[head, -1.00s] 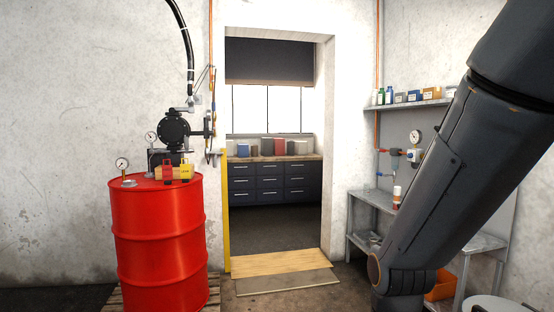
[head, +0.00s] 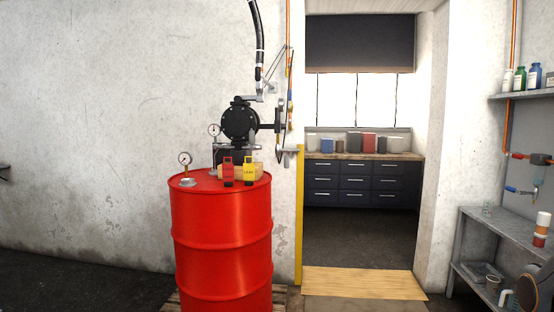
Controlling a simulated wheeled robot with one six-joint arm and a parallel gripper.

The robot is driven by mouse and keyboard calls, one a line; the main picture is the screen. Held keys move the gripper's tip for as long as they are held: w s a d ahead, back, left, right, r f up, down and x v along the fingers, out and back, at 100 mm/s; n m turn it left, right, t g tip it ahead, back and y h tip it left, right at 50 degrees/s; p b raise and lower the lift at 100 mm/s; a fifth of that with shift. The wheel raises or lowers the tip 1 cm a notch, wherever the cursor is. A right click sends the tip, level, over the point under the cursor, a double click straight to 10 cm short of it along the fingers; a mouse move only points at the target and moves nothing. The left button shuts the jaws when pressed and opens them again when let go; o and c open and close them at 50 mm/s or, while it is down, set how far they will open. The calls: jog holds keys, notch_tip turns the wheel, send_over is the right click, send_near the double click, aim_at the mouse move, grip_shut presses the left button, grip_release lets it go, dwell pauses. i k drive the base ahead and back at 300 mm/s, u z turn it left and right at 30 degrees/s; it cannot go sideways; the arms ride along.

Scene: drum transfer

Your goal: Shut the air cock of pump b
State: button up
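On the right wall, a valve with a red part (head: 538,159) and a blue-handled fitting (head: 520,191) sit by another orange pipe (head: 511,60). I cannot tell which pump they serve.
A gauge (head: 185,160), a red tag (head: 228,170) and a yellow tag (head: 249,170) are on the drum top. A doorway with a wooden ramp (head: 362,283) opens right of the drum. A grey shelf unit (head: 500,235) holds small containers. Floor at left is clear.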

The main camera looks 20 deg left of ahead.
aim_at(286, 158)
jog(key=u, duration=0.45)
jog(key=i, duration=0.9)
jog(key=u, duration=0.5)
jog(key=i, duration=1.8)
jog(key=z, duration=0.4)
